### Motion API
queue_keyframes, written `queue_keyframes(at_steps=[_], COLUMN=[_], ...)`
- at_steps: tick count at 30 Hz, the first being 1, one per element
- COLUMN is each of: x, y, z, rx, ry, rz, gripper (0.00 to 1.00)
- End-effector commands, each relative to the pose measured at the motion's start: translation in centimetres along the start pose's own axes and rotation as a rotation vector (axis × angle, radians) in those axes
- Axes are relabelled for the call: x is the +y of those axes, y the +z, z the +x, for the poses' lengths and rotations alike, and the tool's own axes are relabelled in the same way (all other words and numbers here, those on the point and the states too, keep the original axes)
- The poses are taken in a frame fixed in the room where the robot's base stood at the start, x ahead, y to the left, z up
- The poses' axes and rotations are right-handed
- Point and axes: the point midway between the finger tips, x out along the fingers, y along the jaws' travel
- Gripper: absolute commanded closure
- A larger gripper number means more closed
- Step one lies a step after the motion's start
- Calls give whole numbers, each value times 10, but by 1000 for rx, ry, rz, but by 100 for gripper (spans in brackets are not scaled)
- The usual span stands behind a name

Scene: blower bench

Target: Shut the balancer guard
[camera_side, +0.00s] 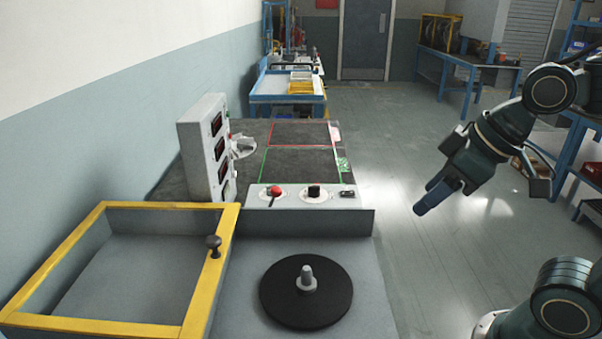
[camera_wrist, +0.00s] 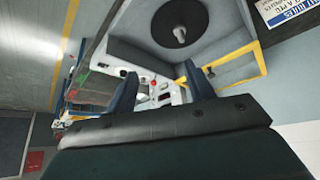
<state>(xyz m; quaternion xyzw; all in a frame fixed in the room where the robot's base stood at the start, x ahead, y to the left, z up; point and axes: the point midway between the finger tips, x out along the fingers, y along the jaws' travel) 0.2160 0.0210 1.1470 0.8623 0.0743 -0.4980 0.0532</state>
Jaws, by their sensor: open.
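The balancer guard (camera_side: 112,328) is a yellow-edged frame with grey walls at the left of the side view. It stands beside the black disc (camera_side: 330,295), which is uncovered and has a grey spindle at its centre. A dark round knob (camera_side: 213,245) stands on the guard's right edge. My gripper (camera_side: 433,197) is open and empty, in the air to the right of the bench and well apart from the knob. In the wrist view my two fingers (camera_wrist: 162,92) are spread, with the disc (camera_wrist: 165,25) and the yellow guard frame (camera_wrist: 240,51) beyond them.
A low control panel (camera_side: 350,213) with a red button and a black knob stands behind the disc. A grey display box (camera_side: 203,150) rises at the panel's left. A dark mat with red and green outlines (camera_side: 300,160) lies farther back.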

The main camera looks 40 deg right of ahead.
Motion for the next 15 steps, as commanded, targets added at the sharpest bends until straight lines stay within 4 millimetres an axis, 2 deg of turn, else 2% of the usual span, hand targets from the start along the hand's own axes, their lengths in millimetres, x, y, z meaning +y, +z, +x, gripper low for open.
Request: queue_keyframes(at_steps=[6, 15], x=[-22, -60], y=[-44, -98], z=[27, 65], rx=[49, 161], ry=[-109, -285], rz=[-191, -414], gripper=[47, 47])
